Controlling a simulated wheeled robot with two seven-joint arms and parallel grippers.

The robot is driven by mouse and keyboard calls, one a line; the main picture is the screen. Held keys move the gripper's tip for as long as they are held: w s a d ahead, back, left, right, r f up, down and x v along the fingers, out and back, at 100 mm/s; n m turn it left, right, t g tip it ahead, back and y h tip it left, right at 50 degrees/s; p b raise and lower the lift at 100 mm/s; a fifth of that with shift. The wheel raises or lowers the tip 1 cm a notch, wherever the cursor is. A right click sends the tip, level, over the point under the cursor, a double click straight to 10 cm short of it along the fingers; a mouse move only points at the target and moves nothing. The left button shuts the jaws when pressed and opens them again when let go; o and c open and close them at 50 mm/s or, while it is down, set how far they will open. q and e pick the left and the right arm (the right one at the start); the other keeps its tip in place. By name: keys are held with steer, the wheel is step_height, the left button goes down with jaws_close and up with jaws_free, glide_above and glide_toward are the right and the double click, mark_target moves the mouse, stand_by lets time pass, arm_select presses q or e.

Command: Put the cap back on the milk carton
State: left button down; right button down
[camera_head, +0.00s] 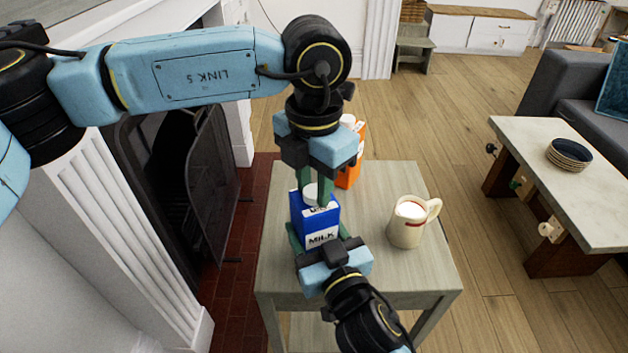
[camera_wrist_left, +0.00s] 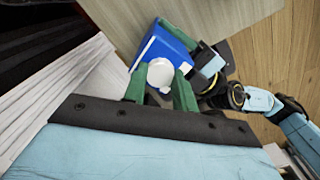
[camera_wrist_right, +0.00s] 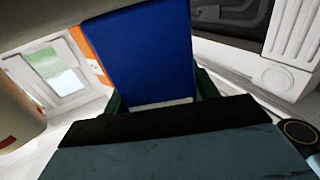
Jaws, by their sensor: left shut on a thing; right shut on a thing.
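The blue and white milk carton (camera_head: 316,222) stands upright on the small grey-green table (camera_head: 385,178). My right gripper (camera_head: 319,238) is shut on its lower part from the near side. The carton's blue face (camera_wrist_right: 145,55) fills the middle of the right wrist view. My left gripper (camera_head: 314,190) points down over the carton and is shut on the white cap (camera_head: 311,192). In the left wrist view the cap (camera_wrist_left: 160,74) sits between the green fingertips, over the carton's top (camera_wrist_left: 168,46). The spout is hidden, and I cannot tell whether the cap touches it.
An orange carton (camera_head: 352,165) stands close behind, partly hidden by my left gripper. A cream jug (camera_head: 408,222) stands to the right on the table. The fireplace screen (camera_head: 212,185) is on the left. A low table with stacked bowls (camera_head: 569,155) is far right.

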arm_select(q)
steer(key=c, duration=1.1)
jaws_free()
steer(key=shift+o, duration=0.2)
step_height(320, 180, up, 12)
arm_select(e)
steer(key=shift+c, duration=1.8)
jaws_free()
steer(key=shift+s, duration=0.1)
arm_select(q)
steer(key=shift+r+p, duration=0.65)
arm_select(e)
steer(key=v, duration=1.3)
